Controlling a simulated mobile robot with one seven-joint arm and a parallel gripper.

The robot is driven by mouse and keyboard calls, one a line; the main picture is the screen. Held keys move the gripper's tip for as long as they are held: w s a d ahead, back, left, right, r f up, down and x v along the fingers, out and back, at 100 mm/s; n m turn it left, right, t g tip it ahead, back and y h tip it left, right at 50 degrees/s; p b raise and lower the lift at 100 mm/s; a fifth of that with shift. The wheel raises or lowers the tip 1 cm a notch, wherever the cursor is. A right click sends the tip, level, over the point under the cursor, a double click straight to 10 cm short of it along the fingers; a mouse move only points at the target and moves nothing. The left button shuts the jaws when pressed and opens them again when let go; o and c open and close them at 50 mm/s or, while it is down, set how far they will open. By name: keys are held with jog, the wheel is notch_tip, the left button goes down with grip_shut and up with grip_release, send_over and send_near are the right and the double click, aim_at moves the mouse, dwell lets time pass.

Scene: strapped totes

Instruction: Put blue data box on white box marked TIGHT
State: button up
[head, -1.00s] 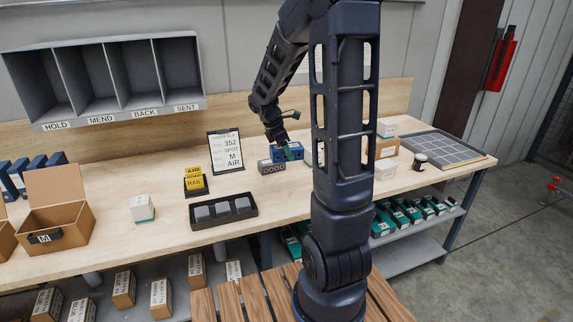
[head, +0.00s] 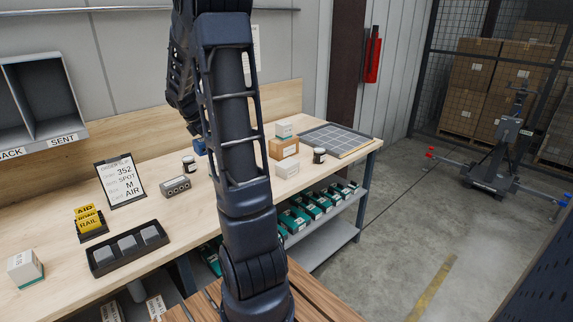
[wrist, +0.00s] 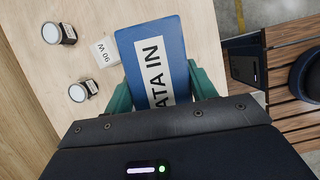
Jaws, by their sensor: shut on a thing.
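The blue data box (wrist: 160,60) is in my gripper (wrist: 160,84), between its teal fingers in the wrist view. Its white label reads "ATA IN", with the start cut off. In the head view only a small blue patch of it (head: 199,146) shows beside my arm, which hides the gripper. I cannot read TIGHT on any box. White boxes in the head view are one at the front left (head: 25,268), one near the right end (head: 287,170) and one on top of a cardboard box (head: 284,130).
Another jar (head: 319,155) and a gridded mat (head: 337,139) are at the right end. A sign (head: 121,180), yellow cards (head: 89,220) and a black tray (head: 128,250) are further left.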

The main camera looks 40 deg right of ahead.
jog(key=d+r, duration=0.3)
jog(key=d, duration=1.6)
jog(key=r, duration=0.1)
send_over(290, 162)
jog(key=a, duration=0.1)
jog(key=shift+n, duration=0.4)
jog(key=f, duration=1.9)
jog(key=shift+w+a+f, duration=0.15)
jog(key=shift+w+a, duration=0.05)
jog(key=shift+f, duration=0.1)
jog(key=o, duration=1.4)
